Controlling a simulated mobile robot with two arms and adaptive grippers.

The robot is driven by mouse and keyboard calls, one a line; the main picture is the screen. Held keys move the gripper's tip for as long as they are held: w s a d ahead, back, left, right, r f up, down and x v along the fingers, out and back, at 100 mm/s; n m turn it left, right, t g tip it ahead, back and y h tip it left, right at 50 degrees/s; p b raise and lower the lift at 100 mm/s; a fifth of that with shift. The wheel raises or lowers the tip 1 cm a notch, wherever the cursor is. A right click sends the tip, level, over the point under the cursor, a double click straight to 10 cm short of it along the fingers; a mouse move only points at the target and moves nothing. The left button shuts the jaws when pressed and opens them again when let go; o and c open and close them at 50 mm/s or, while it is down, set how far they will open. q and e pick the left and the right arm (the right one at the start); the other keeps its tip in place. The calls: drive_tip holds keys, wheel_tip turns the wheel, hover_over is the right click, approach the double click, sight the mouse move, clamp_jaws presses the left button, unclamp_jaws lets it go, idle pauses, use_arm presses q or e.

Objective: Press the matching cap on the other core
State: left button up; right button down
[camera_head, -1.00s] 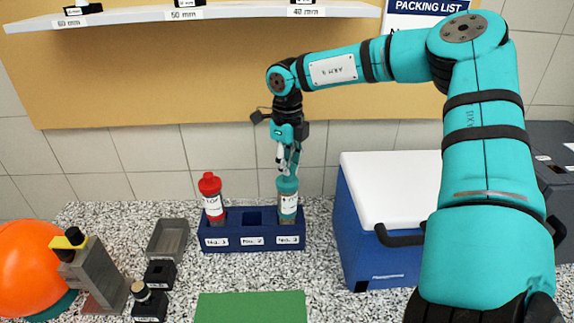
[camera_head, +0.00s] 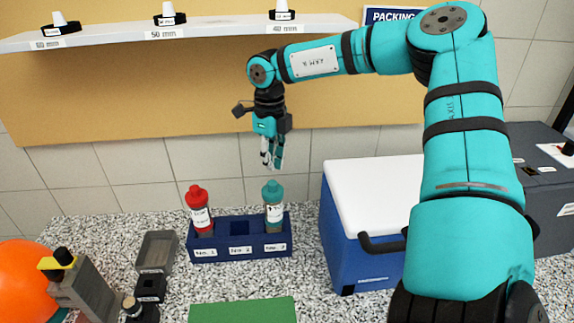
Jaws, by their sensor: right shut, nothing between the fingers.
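Two capped cores stand upright in a blue rack (camera_head: 240,251) with slots labelled No. 1, No. 2 and No. 3. The core in slot No. 1 (camera_head: 201,217) wears a red cap (camera_head: 196,196). The core in slot No. 3 (camera_head: 274,213) wears a teal cap (camera_head: 272,191). The middle slot is empty. My right gripper (camera_head: 271,166) is shut and empty, pointing down just above the teal cap and apart from it. My left gripper is not in view.
A blue cooler with a white lid (camera_head: 375,187) stands right of the rack. A green mat (camera_head: 243,311) lies in front. A grey tray (camera_head: 156,250), small black holders (camera_head: 150,288) and an orange helmet (camera_head: 22,280) are at left. A shelf (camera_head: 200,32) hangs above.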

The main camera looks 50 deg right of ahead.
wheel_tip(320, 180, up, 3)
drive_tip(key=shift+f+p, duration=0.1)
drive_tip(key=shift+p, duration=0.25)
drive_tip(key=f+y, duration=0.1)
drive_tip(key=a+f+m+t+y, duration=0.1)
drive_tip(key=a+f+t+y, duration=0.1)
drive_tip(key=shift+s+a+f+m, duration=0.15)
drive_tip(key=shift+s+f+m, duration=0.15)
drive_tip(key=shift+m, duration=0.1)
drive_tip(key=a+r+m+t+y+p, duration=0.1)
drive_tip(key=a+m+t+y+p, duration=0.3)
drive_tip(key=m+t, duration=0.6)
drive_tip(key=s+d+m+t+h+p, duration=0.1)
drive_tip(key=s+d+m+t+h, duration=0.15)
drive_tip(key=m+h, duration=0.7)
drive_tip(key=s+d+m+t+h+p, duration=0.1)
drive_tip(key=s+m+t+h, duration=0.15)
drive_tip(key=m, duration=1.35)
drive_tip(key=s+a+f+m+g, duration=0.2)
drive_tip(key=s+a+m+g, duration=0.1)
drive_tip(key=m, duration=0.4)
drive_tip(key=shift+s+a+f+g+h+p, duration=0.15)
drive_tip(key=shift+s+f+g+h+p, duration=0.25)
drive_tip(key=shift+s+g, duration=0.55)
